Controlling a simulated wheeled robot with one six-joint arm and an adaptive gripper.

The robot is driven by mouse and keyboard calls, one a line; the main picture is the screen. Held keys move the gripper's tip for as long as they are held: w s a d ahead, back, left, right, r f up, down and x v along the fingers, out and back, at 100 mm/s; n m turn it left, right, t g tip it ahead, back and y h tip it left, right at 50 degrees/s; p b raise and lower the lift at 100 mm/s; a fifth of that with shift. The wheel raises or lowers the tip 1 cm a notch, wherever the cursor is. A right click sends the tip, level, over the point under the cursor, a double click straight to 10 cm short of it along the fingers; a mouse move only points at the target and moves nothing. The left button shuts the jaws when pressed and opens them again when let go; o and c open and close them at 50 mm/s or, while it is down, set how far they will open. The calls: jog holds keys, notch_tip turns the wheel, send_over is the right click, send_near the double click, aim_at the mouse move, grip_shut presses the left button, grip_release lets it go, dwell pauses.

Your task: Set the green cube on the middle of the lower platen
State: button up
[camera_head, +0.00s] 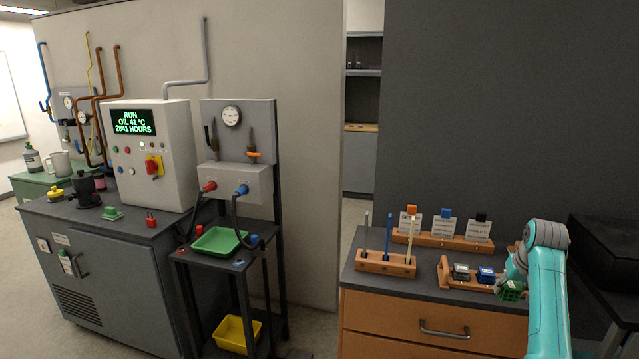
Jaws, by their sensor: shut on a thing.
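The green cube (510,291) has a lattice look and shows at the right, at the front edge of the wooden rack. My gripper (514,276) is shut on the green cube, at the right end of the rack above the grey bench top. My teal arm comes up from the lower right and covers part of the scene there. I cannot make out a lower platen in this view.
The wooden rack (449,277) holds a grey cube (461,271) and a blue cube (486,275). Behind it a wooden stand (441,240) carries cards and small coloured cubes. A pen holder (385,264) stands left. A black machine (610,258) is at the far right.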

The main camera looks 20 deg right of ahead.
jog(key=w+a+f+n+y, duration=0.1)
jog(key=a+f, duration=0.8)
jog(key=a, duration=0.3)
jog(key=w+a+f+n, duration=0.1)
jog(key=a+f+n, duration=0.1)
jog(key=a+f, duration=0.9)
jog(key=s+a+f+n, duration=0.1)
jog(key=s+a+f, duration=0.3)
jog(key=a, duration=0.4)
jog(key=s+a+f+n, duration=0.1)
jog(key=s+a+f, duration=0.3)
jog(key=a, duration=0.5)
jog(key=s+a+f+n+y, duration=0.1)
jog(key=s+a+f, duration=0.4)
jog(key=a, duration=0.4)
jog(key=shift+s+t, duration=0.4)
jog(key=shift+s, duration=0.3)
jog(key=shift+w, duration=0.1)
